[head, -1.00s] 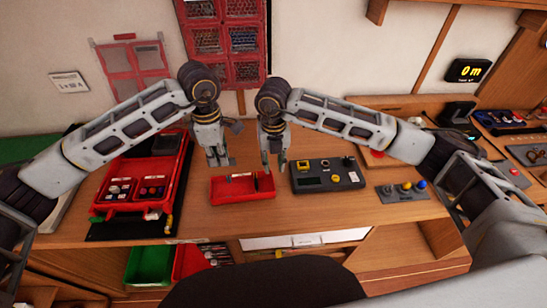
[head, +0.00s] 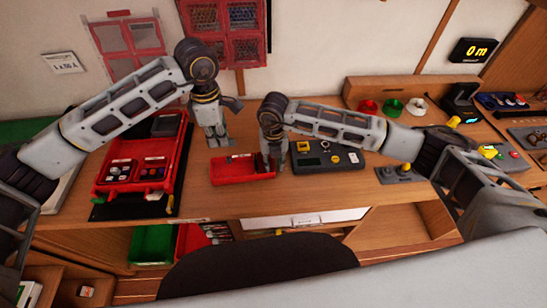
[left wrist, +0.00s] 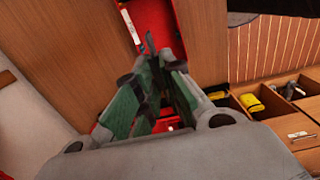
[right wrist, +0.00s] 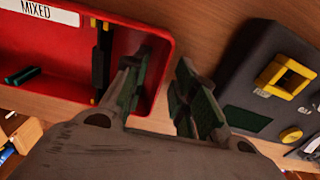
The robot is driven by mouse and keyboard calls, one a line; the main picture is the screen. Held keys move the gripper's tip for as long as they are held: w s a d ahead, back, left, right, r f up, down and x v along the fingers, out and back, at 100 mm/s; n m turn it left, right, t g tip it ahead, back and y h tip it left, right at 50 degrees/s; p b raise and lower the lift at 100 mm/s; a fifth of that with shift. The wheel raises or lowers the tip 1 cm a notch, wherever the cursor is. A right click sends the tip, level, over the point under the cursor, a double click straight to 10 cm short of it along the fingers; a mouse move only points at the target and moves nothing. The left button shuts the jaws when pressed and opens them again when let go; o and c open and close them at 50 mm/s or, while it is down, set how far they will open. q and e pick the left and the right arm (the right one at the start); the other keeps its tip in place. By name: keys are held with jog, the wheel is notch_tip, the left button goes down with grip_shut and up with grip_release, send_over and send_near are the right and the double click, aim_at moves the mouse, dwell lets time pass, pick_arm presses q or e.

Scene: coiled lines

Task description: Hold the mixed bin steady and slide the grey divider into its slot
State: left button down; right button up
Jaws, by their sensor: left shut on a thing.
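The red mixed bin (head: 240,179) sits on the bench with its "MIXED" label on the far wall; it also shows in the right wrist view (right wrist: 55,55). My right gripper (right wrist: 165,68) is open at the right end, one finger inside and one outside the wall. A dark upright strip (right wrist: 103,60) crosses the bin near that end; I cannot tell if it is the grey divider or its slot. A small teal piece (right wrist: 22,75) shows inside.
A dark control box (head: 325,156) with yellow parts stands close right of the bin. A large red tray (head: 146,183) with smaller bins is at the left. A small unit with yellow knobs (head: 400,173) lies farther right. The bench in front of the bin is clear.

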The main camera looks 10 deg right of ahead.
jog(key=shift+c, duration=0.4)
grip_shut()
pick_arm(q)
jog(key=shift+a, duration=0.1)
